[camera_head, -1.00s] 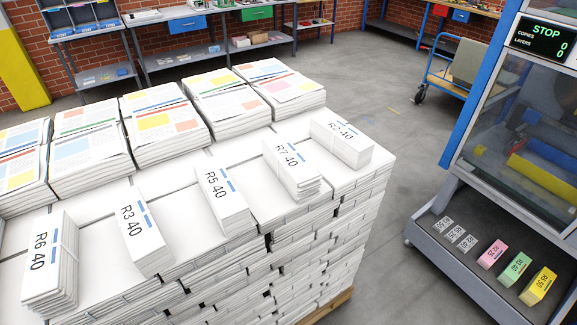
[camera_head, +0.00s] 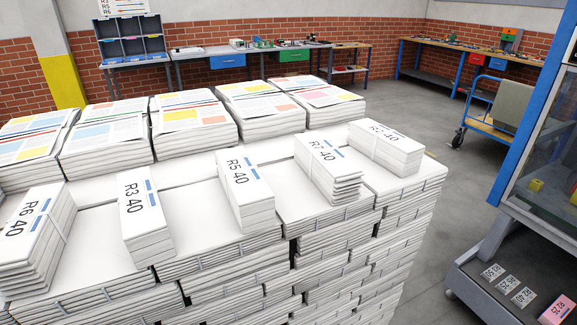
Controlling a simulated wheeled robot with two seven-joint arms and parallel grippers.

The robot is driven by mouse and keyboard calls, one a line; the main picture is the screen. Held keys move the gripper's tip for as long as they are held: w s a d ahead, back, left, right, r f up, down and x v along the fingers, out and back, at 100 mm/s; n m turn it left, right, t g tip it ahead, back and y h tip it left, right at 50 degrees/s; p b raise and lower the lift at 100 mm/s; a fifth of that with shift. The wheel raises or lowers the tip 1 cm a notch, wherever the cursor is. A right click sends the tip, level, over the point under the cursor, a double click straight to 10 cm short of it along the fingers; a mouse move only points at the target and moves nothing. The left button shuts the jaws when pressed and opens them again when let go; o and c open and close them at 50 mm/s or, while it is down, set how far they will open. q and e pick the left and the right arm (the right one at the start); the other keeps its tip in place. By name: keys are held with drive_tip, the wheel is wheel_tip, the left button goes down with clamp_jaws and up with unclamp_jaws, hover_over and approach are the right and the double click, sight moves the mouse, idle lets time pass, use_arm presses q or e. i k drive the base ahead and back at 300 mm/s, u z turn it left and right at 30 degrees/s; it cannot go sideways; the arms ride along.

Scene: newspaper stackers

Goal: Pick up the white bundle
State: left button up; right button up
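Several white bundles labelled with black codes lie in a row on top of a large stack of white paper (camera_head: 210,225). They are the R6 40 bundle (camera_head: 38,235), the R3 40 bundle (camera_head: 142,215), the R5 40 bundle (camera_head: 243,190), the R7 40 bundle (camera_head: 326,168) and, at the right end, one whose label reads about R2 40 (camera_head: 386,147). Each has a small blue stripe and a strap. Neither of my grippers is in view.
Colour-printed newspaper stacks (camera_head: 190,120) stand behind the bundles. At right are a blue-framed machine (camera_head: 517,130) with a lower shelf (camera_head: 480,285) holding labels and a pink block (camera_head: 557,310), and a cart (camera_head: 495,120). Grey floor (camera_head: 420,110) lies open between. Workbenches (camera_head: 225,62) line the brick wall.

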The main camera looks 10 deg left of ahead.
sight(339, 179)
drive_tip(key=u, duration=3.05)
drive_tip(key=k, duration=0.65)
drive_tip(key=z, duration=1.5)
